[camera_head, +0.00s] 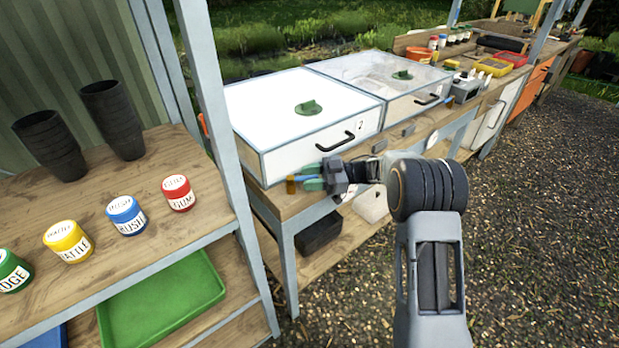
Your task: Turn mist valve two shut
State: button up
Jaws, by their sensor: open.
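A small valve with a brass-coloured body (291,184) and a blue lever (303,178) sits at the bench's front edge, below that box's left corner. My gripper (304,178) reaches it from the right. Its green-tipped fingers are open, one above and one below the blue lever. I cannot tell whether they touch it. The fingers hide part of the lever.
A second box (385,75) with a clear lid stands to the right, with another small valve (450,102) beside it. A wooden shelf (165,225) with black pots and coloured jars is at left; its grey post stands near the bench. Gravel at right is clear.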

jog(key=w+d, duration=0.2)
jog(key=d, duration=1.1)
jog(key=shift+d, duration=0.35)
jog(key=shift+w, duration=0.1)
